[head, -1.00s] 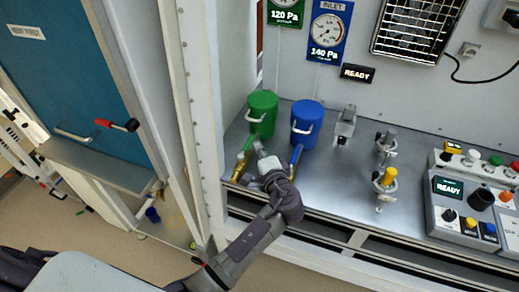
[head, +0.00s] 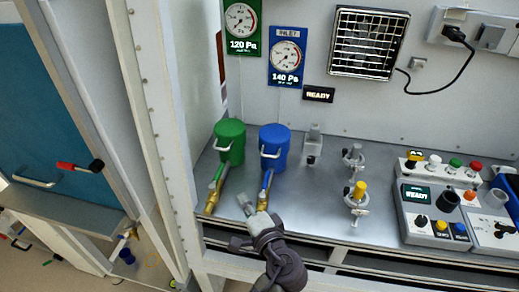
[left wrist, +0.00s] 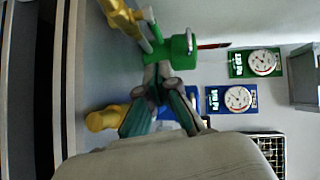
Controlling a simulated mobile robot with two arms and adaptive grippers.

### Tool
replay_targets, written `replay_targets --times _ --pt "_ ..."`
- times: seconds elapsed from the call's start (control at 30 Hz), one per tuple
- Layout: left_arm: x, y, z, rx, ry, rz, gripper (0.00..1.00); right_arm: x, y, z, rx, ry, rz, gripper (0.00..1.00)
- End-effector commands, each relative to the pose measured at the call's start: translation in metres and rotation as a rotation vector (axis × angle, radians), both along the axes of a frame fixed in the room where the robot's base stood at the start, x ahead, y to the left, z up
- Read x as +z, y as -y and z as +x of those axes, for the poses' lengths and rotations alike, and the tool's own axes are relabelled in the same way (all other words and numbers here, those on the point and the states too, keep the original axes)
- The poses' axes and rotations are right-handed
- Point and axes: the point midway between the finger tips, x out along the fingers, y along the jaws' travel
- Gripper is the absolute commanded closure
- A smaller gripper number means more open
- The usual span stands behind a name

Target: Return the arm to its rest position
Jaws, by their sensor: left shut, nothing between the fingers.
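My left gripper (head: 243,222) is over the front part of the steel counter, below the green and blue canisters in the head view. It is shut and empty. In the left wrist view its fingers (left wrist: 163,75) come together in front of the green canister, partly covering the blue one. My left arm comes up from the bottom of the head view. My right gripper is in neither view.
The green canister (head: 229,142) and blue canister (head: 274,147) have brass-ended pipes beside my gripper. Clamps, one with a yellow knob (head: 359,190), stand to the right. A control box (head: 433,214) is farther right. A white frame post (head: 160,130) stands left.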

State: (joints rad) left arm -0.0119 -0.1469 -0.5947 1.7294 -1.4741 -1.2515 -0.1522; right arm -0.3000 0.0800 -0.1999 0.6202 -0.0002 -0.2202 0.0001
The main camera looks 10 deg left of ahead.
Motion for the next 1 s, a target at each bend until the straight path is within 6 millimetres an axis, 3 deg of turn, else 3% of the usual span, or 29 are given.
replay_targets --times 0.17,0.27,0.4,0.53,0.7,1.0 --pt "-0.007 -0.007 -0.004 0.012 -0.017 -0.03 1.0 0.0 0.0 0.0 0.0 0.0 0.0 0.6" --pt "-0.03 -0.028 -0.02 0.055 -0.076 -0.138 1.0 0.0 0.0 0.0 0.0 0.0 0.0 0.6" --pt "-0.084 -0.074 -0.074 0.173 -0.223 -0.445 1.0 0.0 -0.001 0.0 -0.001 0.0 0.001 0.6" --pt "-0.113 -0.094 -0.126 0.257 -0.336 -0.711 1.0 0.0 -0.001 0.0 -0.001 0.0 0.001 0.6" --pt "-0.121 -0.099 -0.169 0.302 -0.428 -0.924 1.0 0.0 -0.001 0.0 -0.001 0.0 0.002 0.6" --pt "-0.11 -0.092 -0.22 0.316 -0.539 -1.157 1.0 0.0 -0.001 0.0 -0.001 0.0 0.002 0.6"
